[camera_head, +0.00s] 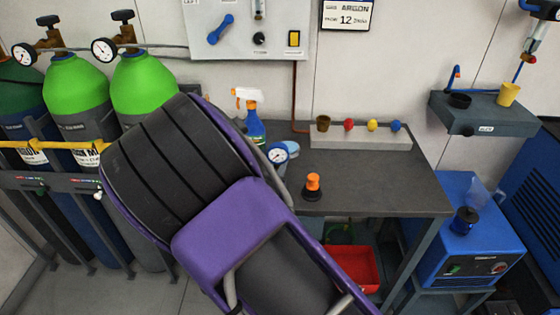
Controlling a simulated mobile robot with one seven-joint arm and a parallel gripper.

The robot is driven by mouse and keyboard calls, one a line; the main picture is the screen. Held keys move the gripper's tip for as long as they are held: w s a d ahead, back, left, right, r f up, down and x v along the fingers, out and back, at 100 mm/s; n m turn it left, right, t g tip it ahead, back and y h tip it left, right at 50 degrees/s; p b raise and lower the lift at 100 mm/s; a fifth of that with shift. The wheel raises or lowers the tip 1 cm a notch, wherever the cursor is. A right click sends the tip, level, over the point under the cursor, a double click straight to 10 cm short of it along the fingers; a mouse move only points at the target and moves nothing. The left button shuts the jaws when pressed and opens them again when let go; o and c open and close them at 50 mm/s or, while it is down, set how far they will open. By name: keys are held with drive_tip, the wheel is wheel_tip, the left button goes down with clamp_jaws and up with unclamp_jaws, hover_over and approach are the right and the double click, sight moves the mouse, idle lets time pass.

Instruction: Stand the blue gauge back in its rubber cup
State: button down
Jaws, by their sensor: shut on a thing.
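A blue gauge with a white dial (279,153) shows just right of my purple and black arm, over the left part of the dark bench. Its lower part and left side are close to or behind the arm, so I cannot tell what supports it. My gripper's fingers are hidden behind my arm. A small dark cup (323,123) stands at the left end of the pale block at the back of the bench. A low black ring or cup (459,101) sits on the grey wall shelf. I cannot tell which one is the rubber cup.
An orange-topped object with a black base (312,188) stands on the bench (375,185). Red, yellow and blue knobs line the pale block (360,139). A spray bottle (254,120) stands behind my arm. A yellow cup (508,94) is on the shelf. The bench's right half is clear.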

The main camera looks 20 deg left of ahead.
drive_tip(key=shift+f+b, duration=1.35)
drive_tip(key=shift+f, duration=0.9)
drive_tip(key=shift+f+b, duration=0.65)
drive_tip(key=shift+b, duration=0.1)
drive_tip(key=c, duration=1.1)
unclamp_jaws()
drive_tip(key=shift+o, duration=0.2)
drive_tip(key=shift+s, duration=0.15)
drive_tip(key=s+r+p, duration=0.1)
drive_tip(key=s+p, duration=0.1)
drive_tip(key=s, duration=0.8)
drive_tip(key=shift+s+d+r, duration=0.2)
drive_tip(key=shift+s+r, duration=0.15)
drive_tip(key=shift+w, duration=0.1)
